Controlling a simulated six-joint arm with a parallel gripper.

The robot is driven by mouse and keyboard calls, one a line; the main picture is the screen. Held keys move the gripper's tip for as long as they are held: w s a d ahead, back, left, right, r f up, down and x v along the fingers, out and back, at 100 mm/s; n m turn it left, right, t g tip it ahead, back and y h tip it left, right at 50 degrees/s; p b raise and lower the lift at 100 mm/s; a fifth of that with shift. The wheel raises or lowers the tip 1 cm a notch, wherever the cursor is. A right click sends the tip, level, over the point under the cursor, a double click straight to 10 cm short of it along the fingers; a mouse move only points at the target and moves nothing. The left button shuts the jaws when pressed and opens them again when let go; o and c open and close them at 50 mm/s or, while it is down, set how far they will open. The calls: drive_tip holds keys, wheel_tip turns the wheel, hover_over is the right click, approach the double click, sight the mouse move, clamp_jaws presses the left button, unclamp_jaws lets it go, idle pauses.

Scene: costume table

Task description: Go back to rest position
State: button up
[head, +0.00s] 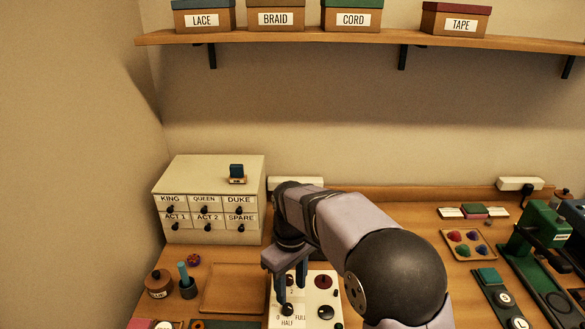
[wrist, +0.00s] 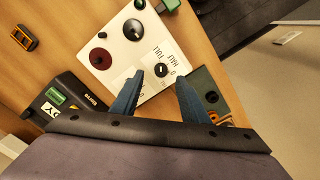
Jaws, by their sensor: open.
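My gripper (head: 292,286) is open, its two dark blue fingers pointing down over a white panel (head: 310,318) on the table. In the wrist view, the open fingertips (wrist: 161,78) stand apart over the white panel (wrist: 129,58). A small dark knob with a white mark (wrist: 161,69) shows between the fingertips, near the words HALF and FULL. Nothing is held. Whether the fingers touch the knob I cannot tell. My arm hides part of the table behind and to the right of the gripper.
A wooden tray (head: 226,289) lies left of the panel. A shelf (head: 350,38) with labelled boxes runs above.

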drive_tip(key=s+d+f+m, duration=0.2)
drive_tip(key=s+d+m, duration=0.2)
drive_tip(key=s+d, duration=0.4)
drive_tip(key=s+d+f+m, duration=0.3)
drive_tip(key=s+d+m, duration=0.2)
drive_tip(key=s, duration=0.6)
drive_tip(key=d, duration=0.2)
drive_tip(key=shift+s+d, duration=0.4)
